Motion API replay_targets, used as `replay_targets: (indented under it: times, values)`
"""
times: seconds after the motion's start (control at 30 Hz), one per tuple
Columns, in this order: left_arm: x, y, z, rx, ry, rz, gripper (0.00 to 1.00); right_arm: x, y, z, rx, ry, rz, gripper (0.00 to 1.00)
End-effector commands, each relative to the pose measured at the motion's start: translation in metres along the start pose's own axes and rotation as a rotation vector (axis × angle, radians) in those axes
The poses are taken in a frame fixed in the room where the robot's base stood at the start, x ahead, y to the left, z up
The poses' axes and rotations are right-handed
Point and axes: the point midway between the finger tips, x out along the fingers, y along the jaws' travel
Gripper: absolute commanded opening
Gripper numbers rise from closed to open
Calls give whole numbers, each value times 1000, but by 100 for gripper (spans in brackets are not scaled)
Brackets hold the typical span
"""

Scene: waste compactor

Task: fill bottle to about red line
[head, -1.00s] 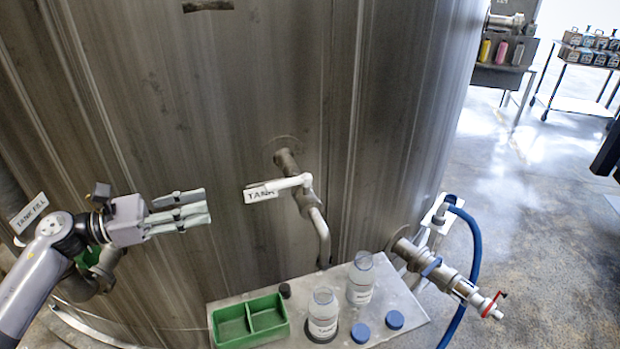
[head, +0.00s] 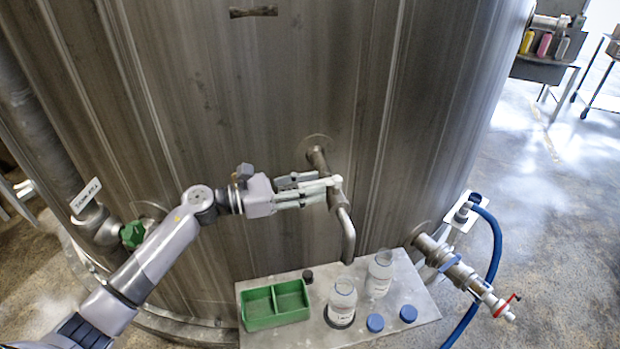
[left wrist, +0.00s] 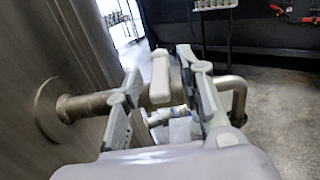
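The tank tap (head: 341,200) comes out of the big steel tank, and its spout (head: 348,240) points down. My left gripper (head: 335,187) is at the tap's white handle. In the left wrist view the handle (left wrist: 160,78) stands between the open fingers (left wrist: 160,90), with gaps on both sides. One clear open bottle (head: 342,303) stands upright on a dark round spot on the metal shelf (head: 405,335), close to below the spout. A second clear bottle (head: 379,274) stands behind it to the right. I cannot make out a red line or liquid level. My right gripper is not in view.
A green two-part tray (head: 275,305) and a small black cap (head: 308,276) are on the shelf's left. Two blue caps (head: 375,323) lie at its front. A valve pipe (head: 465,277) and blue hose (head: 494,250) are at the right.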

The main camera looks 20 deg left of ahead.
Motion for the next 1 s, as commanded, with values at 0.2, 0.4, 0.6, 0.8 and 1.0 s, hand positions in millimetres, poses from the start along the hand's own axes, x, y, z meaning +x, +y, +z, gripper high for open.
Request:
replay_targets:
  times: [0.2,0.4,0.6,0.8,1.0]
  values:
    - [3,0,0,1,0,0,35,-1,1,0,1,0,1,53]
    - [3,0,0,1,0,1,29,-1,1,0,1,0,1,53]
    - [3,0,0,1,0,1,16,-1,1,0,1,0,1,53]
    - [3,0,0,1,0,0,2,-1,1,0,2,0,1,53]
    - [3,0,0,1,0,0,0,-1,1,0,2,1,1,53]
